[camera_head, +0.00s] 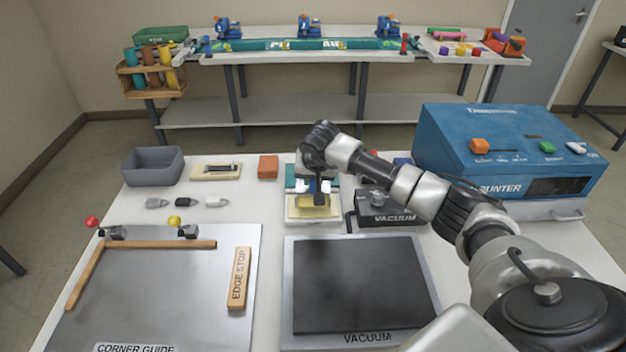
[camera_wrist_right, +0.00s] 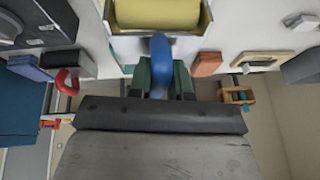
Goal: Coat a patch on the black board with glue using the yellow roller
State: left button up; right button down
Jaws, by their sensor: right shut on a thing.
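My right gripper (camera_head: 313,187) is shut on the yellow roller (camera_wrist_right: 158,12), whose blue handle (camera_wrist_right: 161,60) shows in the right wrist view. In the head view, the roller's yellow part (camera_head: 314,208) shows at a pale tray (camera_head: 313,221) behind the board; I cannot tell whether it touches the tray's bottom. The handle is mostly hidden by the gripper there. The black board (camera_head: 360,283) lies flat on a grey vacuum plate (camera_head: 291,300), in front of the tray, with no visible glue patch. My left gripper is not in view.
A black vacuum box (camera_head: 392,213) stands right of the tray, with a blue machine (camera_head: 500,150) beyond. At left are a metal plate (camera_head: 150,300) with wooden guides, an edge stop (camera_head: 239,278), a grey bin (camera_head: 152,167) and an orange block (camera_head: 268,167).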

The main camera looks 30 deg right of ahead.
jog(key=shift+r+p, duration=1.1)
jog(key=shift+r, duration=1.25)
